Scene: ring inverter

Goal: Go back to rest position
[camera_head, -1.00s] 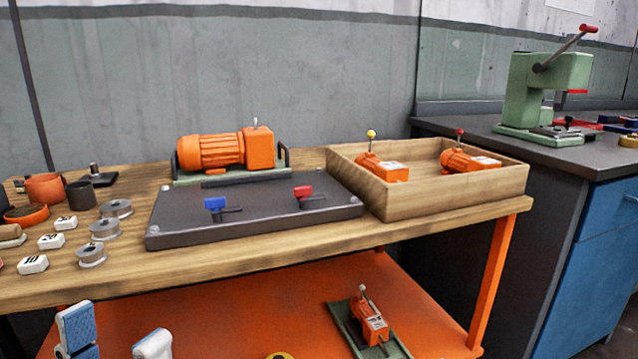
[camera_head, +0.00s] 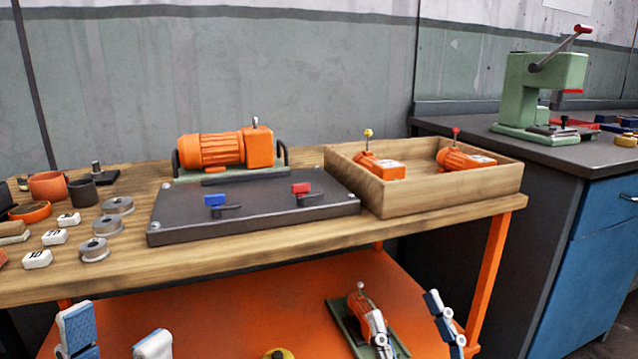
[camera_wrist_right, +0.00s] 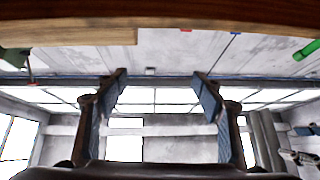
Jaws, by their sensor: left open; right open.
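My left gripper (camera_head: 114,335) is at the bottom left of the head view, in front of the table's front edge. Its two blue-padded fingers are wide apart with nothing between them. My right gripper (camera_head: 408,322) is at the bottom right, in front of the lower orange shelf (camera_head: 230,300). Its fingers are apart and empty. One finger partly covers an orange motor unit (camera_head: 358,302) on the shelf. The right wrist view also shows the right gripper (camera_wrist_right: 158,95) open and empty, below a wooden edge (camera_wrist_right: 70,35) at the top of that picture.
The wooden tabletop (camera_head: 270,245) carries a dark panel (camera_head: 260,222) with blue and red switches, an orange motor (camera_head: 225,150), and a wooden tray (camera_head: 440,203) with two orange units. Several rings and white blocks lie at left. A green press (camera_head: 540,90) stands on the right bench.

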